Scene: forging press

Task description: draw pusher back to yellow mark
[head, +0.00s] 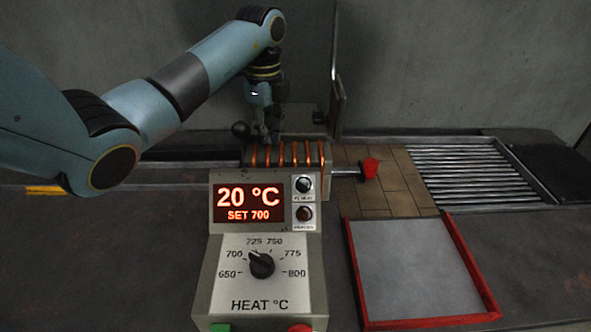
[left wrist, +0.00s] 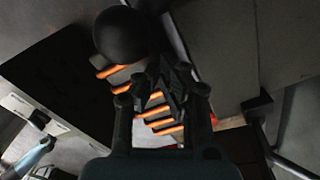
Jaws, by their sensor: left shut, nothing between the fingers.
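The pusher's black ball knob (head: 240,130) stands just left of the heater's orange coil (head: 285,154). In the left wrist view the knob (left wrist: 121,35) is a large dark ball at the upper left of the fingers. The yellow mark (head: 45,190) is far to the left, at the bench's rail, partly behind my arm. My left gripper (head: 264,136) points down over the coil, close to the right of the knob. Its fingers (left wrist: 150,95) are shut and empty. Whether they touch the knob is unclear. My right gripper is out of view.
A rod with a red end (head: 370,168) sticks out right of the coil. The heat panel (head: 262,262) reads 20 °C, set 700. A red-rimmed tray (head: 462,258) and a roller rack (head: 470,172) lie to the right. An upright plate (head: 337,75) stands behind the coil.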

